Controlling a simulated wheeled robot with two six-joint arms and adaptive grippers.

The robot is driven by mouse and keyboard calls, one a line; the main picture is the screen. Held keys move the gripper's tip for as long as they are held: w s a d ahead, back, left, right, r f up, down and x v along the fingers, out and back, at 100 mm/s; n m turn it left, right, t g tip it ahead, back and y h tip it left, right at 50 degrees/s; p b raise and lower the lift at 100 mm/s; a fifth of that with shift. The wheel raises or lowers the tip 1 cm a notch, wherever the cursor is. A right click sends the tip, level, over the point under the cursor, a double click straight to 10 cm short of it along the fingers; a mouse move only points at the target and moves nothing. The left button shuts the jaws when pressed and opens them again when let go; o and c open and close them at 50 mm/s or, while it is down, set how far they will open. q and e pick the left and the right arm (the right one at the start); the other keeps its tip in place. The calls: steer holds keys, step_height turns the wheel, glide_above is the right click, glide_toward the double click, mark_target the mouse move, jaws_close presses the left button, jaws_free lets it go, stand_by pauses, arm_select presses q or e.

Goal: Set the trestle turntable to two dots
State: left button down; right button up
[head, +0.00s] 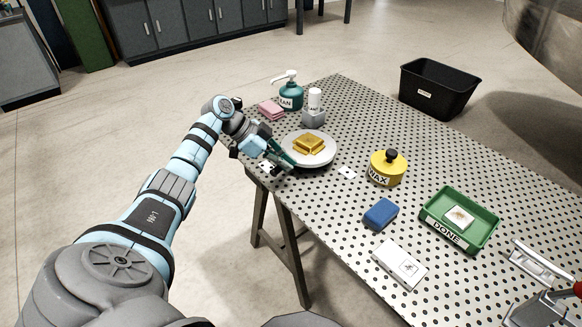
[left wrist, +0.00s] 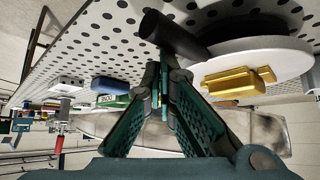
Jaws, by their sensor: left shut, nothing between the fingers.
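The trestle turntable (head: 322,158) is a round white plate on a dark base near the table's left edge, with a gold block (head: 309,145) on it. The block also shows in the left wrist view (left wrist: 238,82). A dark cylinder (left wrist: 172,34) juts out beside the plate, close to my fingertips; contact is unclear. My left gripper (head: 288,162) is shut and empty at the plate's left side. A white card with a dark mark (head: 347,172) lies right of the plate. Another marked card (head: 267,167) is partly hidden by the gripper. Dot counts are too small to read. My right gripper is out of view.
The perforated table (head: 330,215) also holds a teal pump bottle (head: 291,95), pink block (head: 271,109), white-capped grey holder (head: 314,112), yellow wax tin (head: 387,172), blue block (head: 380,214), white box (head: 399,265), green DONE tray (head: 431,217) and metal bracket (head: 540,264). A black bin (head: 437,87) stands beyond.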

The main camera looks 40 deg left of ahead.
arm_select(q)
steer(key=shift+a+f+b, duration=0.1)
steer(key=shift+a+b, duration=0.55)
steer(key=shift+a, duration=0.5)
steer(key=shift+a, duration=0.15)
steer(key=shift+r, duration=0.2)
